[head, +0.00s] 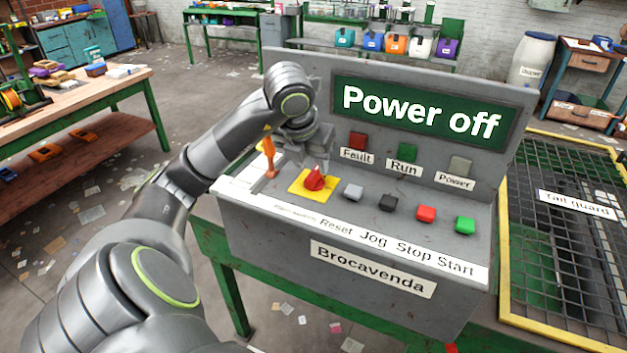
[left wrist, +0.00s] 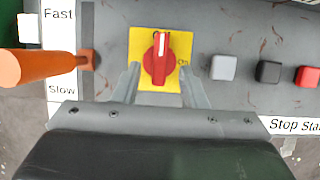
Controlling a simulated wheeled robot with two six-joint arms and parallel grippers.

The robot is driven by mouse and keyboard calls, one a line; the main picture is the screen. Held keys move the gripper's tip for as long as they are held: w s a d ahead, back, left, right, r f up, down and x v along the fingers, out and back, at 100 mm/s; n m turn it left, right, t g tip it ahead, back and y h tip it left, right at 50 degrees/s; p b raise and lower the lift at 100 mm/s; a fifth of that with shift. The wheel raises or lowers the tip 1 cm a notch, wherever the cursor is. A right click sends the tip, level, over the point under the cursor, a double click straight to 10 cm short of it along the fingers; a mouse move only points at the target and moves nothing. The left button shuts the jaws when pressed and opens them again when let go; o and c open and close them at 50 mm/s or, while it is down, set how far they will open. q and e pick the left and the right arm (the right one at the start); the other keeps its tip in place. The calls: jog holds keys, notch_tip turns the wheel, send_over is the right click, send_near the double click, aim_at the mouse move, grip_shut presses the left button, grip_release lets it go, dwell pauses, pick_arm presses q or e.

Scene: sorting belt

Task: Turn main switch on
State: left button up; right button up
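The main switch is a red rotary knob (head: 315,179) on a yellow plate (head: 299,187) at the left of the grey console's sloping panel. In the left wrist view the knob (left wrist: 158,64) has its white mark pointing up, and a partly hidden "On" label stands to its right. My left gripper (head: 305,160) is above the switch, pointing down. In the left wrist view my left gripper (left wrist: 161,74) is open, with one finger on each side of the knob and a gap to both. I cannot tell its exact height. My right gripper is not in view.
The display (head: 420,110) reads "Power off". An orange lever (head: 269,157) stands close left of the gripper, in a Fast/Slow slot. Grey (head: 352,192), black (head: 387,202), red (head: 426,214) and green (head: 465,224) buttons lie to the right. A mesh guard (head: 575,240) is at the far right.

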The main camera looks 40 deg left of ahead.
aim_at(314, 172)
pick_arm(q)
jog(key=shift+p+x, duration=0.4)
jog(key=shift+x, duration=1.45)
grip_shut()
